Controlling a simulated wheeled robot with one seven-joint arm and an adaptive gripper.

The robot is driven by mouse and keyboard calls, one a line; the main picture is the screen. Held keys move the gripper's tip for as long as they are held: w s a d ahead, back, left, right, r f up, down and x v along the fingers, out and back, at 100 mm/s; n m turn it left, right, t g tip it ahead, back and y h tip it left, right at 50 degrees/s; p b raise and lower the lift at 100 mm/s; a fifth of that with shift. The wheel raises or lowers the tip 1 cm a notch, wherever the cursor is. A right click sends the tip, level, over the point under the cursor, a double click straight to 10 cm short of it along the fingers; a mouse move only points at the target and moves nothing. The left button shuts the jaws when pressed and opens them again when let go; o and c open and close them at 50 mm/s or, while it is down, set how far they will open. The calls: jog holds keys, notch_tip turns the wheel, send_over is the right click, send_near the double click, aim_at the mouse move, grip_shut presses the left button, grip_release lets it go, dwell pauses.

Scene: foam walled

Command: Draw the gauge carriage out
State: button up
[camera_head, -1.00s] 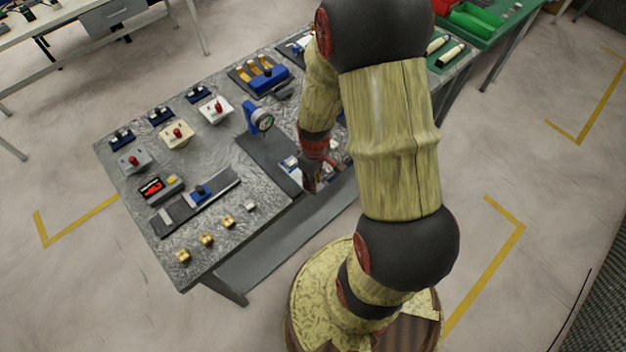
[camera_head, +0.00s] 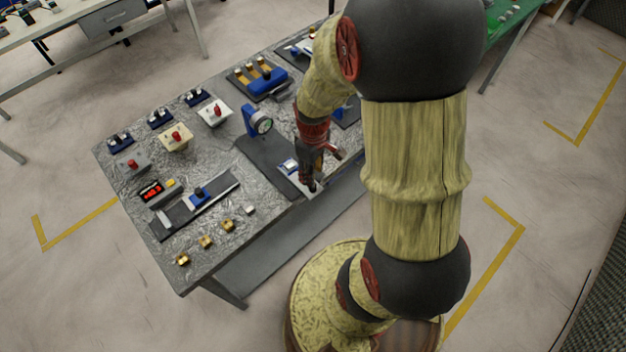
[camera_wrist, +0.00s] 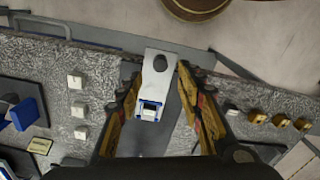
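The gauge carriage shows in the wrist view as a pale metal plate (camera_wrist: 153,82) with a blue-framed white block and a dark round knob (camera_wrist: 160,63). It lies in a dark slide track (camera_wrist: 172,130) and its knob end reaches the table's edge. My gripper (camera_wrist: 158,78) is open, with a finger on either side of the plate and knob; I see gaps, not contact. In the head view my gripper (camera_head: 316,180) is low over the carriage (camera_head: 288,166) and hides part of it. A blue-backed dial gauge (camera_head: 261,123) stands at the track's far end.
Red-knobbed boxes (camera_head: 215,112), a red display unit (camera_head: 152,188), another slide with a blue block (camera_head: 198,194) and brass knobs (camera_head: 206,241) stand left of the track. A blue block fixture (camera_head: 267,80) is behind. Beyond the table's front edge is open space.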

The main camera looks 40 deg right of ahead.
notch_tip(320, 180, up, 5)
dwell(0.3)
dwell(0.4)
jog(key=s+a+r+m+t+b, duration=0.1)
jog(key=s+a+r+t+b, duration=0.1)
jog(key=a+r, duration=0.5)
jog(key=s+a+r+m+t+b, duration=0.2)
jog(key=a+r, duration=0.5)
jog(key=r, duration=0.4)
jog(key=s+t, duration=0.1)
jog(key=s, duration=0.1)
jog(key=shift+s+a+t, duration=0.3)
jog(key=shift+s+a, duration=0.1)
